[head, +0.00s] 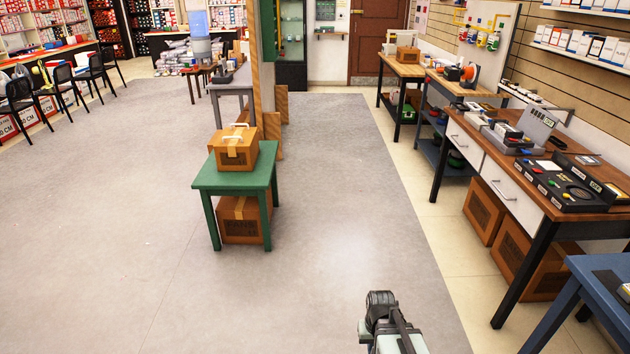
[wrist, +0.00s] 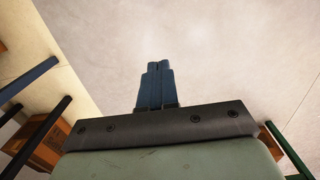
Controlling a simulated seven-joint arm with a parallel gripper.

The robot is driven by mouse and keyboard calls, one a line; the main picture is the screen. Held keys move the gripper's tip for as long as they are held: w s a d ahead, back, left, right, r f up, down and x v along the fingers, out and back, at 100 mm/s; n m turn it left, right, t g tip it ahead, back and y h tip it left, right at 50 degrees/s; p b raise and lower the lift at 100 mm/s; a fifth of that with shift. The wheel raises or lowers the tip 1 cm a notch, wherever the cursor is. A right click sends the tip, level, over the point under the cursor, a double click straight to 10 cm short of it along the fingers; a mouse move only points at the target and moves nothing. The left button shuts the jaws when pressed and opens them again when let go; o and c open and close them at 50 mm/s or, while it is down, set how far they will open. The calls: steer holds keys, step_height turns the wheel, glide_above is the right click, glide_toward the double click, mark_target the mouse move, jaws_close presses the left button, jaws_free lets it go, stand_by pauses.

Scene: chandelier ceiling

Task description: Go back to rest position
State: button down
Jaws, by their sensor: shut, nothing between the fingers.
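My gripper (wrist: 157,68) shows in the wrist view with its two blue-grey fingers side by side and touching. It is shut and empty, with bare grey floor beyond the fingertips. In the head view only part of my arm shows at the bottom, right of centre, over the open floor. The fingers cannot be made out there.
A green table (head: 235,180) with a cardboard box (head: 236,153) on top stands left of my arm. A long wooden workbench (head: 535,180) with devices stands at the right, with a blue table (head: 590,290) nearer. The grey floor (head: 330,270) between is clear.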

steer(key=s+f+g, duration=0.3)
steer(key=s+f, duration=0.6)
steer(key=s, duration=0.5)
steer(key=s+f+g, duration=0.3)
steer(key=s+f, duration=0.6)
steer(key=s, duration=0.5)
steer(key=shift+f, duration=0.1)
